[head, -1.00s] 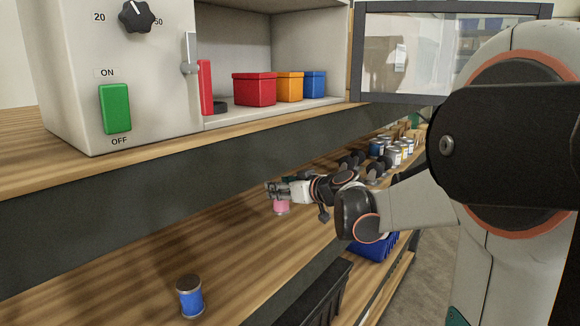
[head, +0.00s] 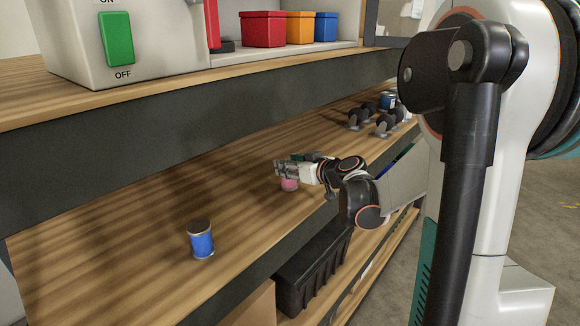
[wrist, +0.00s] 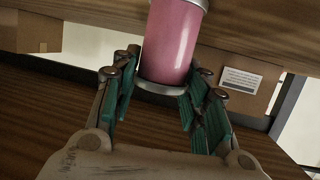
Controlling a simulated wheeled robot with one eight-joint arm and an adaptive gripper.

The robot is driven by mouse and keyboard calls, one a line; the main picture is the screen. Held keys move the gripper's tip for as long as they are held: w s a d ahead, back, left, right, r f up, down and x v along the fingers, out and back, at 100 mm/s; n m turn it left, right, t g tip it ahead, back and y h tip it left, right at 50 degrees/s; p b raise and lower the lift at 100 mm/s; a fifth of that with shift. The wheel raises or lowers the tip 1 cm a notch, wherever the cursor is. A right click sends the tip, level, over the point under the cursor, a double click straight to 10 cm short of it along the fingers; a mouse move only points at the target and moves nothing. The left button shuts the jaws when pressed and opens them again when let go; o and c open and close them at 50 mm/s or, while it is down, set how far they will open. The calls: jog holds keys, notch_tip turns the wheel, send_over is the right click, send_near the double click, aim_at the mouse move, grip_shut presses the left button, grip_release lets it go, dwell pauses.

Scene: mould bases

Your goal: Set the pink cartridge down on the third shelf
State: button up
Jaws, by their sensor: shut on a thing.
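The pink cartridge (head: 289,184) is between the fingers of my gripper (head: 292,167) over the wooden shelf with the blue can. In the wrist view the pink cartridge (wrist: 172,40) has a silver rim at each end, and the green-padded fingers of my gripper (wrist: 163,92) are closed at its sides near one end. The wooden shelf (head: 130,245) runs below the upper counter. I cannot tell whether the cartridge touches it, nor from these views which number this shelf is.
A blue can (head: 201,240) stands on the same shelf, nearer and to the left. Several dark round-headed items (head: 383,124) and cans stand farther back. A black bin (head: 312,268) is on a lower level. Bare wood lies between the blue can and my gripper.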

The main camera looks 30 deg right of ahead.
jog(key=shift+f, duration=0.15)
jog(key=o, duration=1.1)
jog(key=shift+o, duration=0.2)
jog(key=shift+s+r, duration=0.2)
jog(key=shift+r, duration=0.05)
jog(key=v, duration=1.1)
jog(key=shift+s+p, duration=0.3)
jog(key=shift+p, duration=0.15)
jog(key=shift+d, duration=0.1)
